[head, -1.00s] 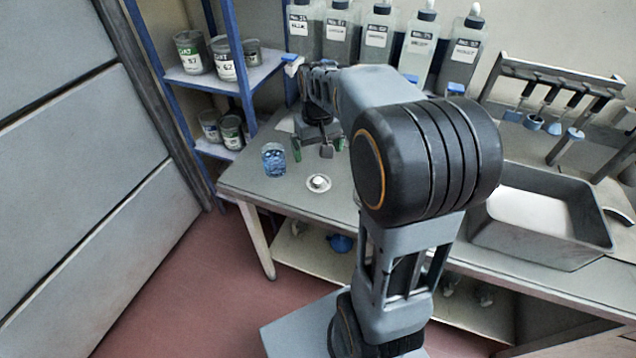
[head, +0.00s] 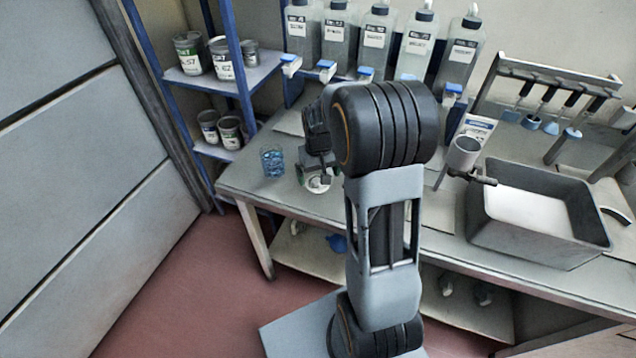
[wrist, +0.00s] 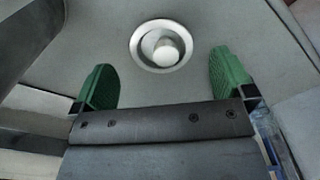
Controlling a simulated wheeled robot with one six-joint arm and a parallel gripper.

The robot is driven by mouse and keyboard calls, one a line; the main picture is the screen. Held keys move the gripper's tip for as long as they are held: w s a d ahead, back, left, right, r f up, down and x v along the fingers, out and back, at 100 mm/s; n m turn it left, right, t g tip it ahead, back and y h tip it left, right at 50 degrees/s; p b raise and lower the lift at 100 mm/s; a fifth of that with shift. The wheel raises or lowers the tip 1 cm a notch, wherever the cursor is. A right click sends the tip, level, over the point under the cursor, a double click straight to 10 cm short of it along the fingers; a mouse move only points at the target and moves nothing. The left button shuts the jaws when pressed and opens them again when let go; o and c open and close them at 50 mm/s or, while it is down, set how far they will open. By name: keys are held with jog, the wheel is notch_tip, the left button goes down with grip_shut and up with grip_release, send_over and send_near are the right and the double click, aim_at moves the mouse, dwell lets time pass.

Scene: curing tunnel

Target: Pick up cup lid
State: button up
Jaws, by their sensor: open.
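The cup lid (wrist: 161,46) is a round, pale disc with a raised knob, lying on the grey table. In the wrist view it sits beyond and between my fingertips, untouched. In the head view the lid (head: 318,184) is partly hidden by my gripper. My gripper (wrist: 160,80) is open and empty, with its two green-padded fingers on either side of the lid's line. In the head view my gripper (head: 318,175) is over the lid, and its fingers are mostly hidden. A clear cup with blue contents (head: 272,162) stands upright to the left of the lid.
A blue shelf rack (head: 240,85) with several tins stands at the left. Several labelled bottles (head: 376,40) line the back. A grey bin (head: 535,220) and a small grey cup on a stand (head: 464,155) are to the right.

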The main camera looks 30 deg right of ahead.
aim_at(318, 180)
jog(key=shift+f, duration=1.65)
jog(key=shift+c, duration=0.3)
jog(key=c, duration=0.8)
